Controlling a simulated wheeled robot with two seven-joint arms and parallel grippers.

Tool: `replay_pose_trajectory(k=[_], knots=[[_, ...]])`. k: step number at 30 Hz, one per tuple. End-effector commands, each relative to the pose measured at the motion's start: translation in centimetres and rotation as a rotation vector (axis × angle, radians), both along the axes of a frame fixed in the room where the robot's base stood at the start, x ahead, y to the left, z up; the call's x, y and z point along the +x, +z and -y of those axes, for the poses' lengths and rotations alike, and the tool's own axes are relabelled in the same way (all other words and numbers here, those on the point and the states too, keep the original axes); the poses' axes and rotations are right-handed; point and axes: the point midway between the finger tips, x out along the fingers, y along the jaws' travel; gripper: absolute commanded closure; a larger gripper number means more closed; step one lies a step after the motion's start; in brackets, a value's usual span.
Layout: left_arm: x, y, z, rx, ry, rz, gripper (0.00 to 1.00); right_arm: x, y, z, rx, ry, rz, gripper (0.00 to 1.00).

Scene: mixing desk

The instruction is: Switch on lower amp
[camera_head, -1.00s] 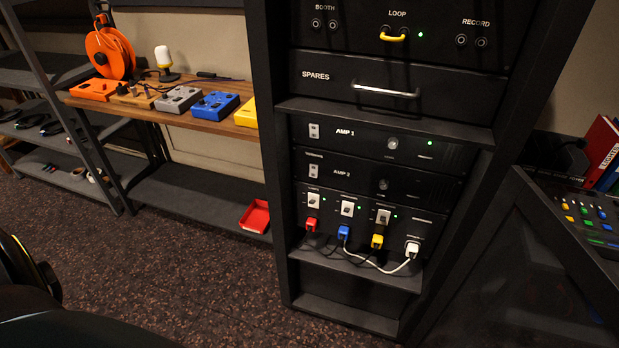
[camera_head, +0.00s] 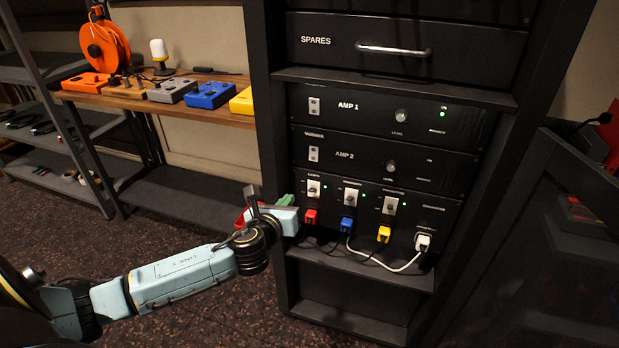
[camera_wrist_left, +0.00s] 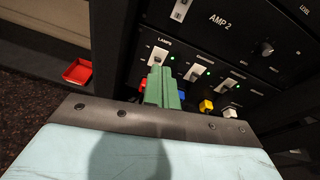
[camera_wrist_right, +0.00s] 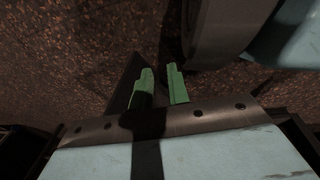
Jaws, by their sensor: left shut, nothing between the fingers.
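The lower amp, AMP 2 (camera_head: 345,155), is a black rack panel below AMP 1 (camera_head: 348,106). Its white rocker switch (camera_head: 313,154) is at the panel's left end; it also shows in the left wrist view (camera_wrist_left: 180,10). No light glows on AMP 2, while AMP 1 has a green light (camera_head: 443,114). My left gripper (camera_head: 287,201) is shut and empty, left of the power panel and below the AMP 2 switch. In the left wrist view its green fingertips (camera_wrist_left: 162,88) are together, overlapping the LAMPS switch area. My right gripper (camera_wrist_right: 160,88) is open and empty above the floor.
Below AMP 2, a power panel (camera_head: 440,209) has several switches, green lights and red, blue, yellow and white plugs. A white cable (camera_head: 385,267) hangs there. The rack's upright (camera_head: 265,100) borders the panels on the left. A red tray (camera_wrist_left: 77,72) lies on a low shelf.

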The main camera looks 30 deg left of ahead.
Motion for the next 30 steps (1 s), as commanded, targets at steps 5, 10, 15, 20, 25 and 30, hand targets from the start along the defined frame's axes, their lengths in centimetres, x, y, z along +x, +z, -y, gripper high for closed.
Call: replay_pose_trajectory(k=[5, 10, 15, 20, 25, 30], knots=[[0.3, 3.6, 0.9, 0.166, -0.048, 0.057, 1.0, 0.4, -0.7, 0.4, -0.007, 0.001, 0.003, 0.83], [0.3, 4.0, 1.0, 0.181, -0.051, 0.06, 1.0, 0.4, -0.6, 0.4, -0.008, 0.001, 0.003, 0.83], [0.3, 4.0, 1.0, 0.179, -0.051, 0.06, 1.0, 0.5, -0.6, 0.4, -0.007, 0.001, 0.003, 0.83], [1.2, 3.8, 0.8, 0.178, -0.051, 0.061, 1.0, 1.0, -0.5, 0.3, -0.007, 0.0, 0.006, 0.83], [3.9, 3.4, 0.1, 0.177, -0.049, 0.062, 1.0, 2.8, 0.1, 0.1, -0.007, -0.007, 0.021, 0.83], [7.1, 3.0, -0.6, 0.176, -0.049, 0.061, 1.0, 5.0, 1.1, -0.3, -0.006, -0.015, 0.037, 0.83]])
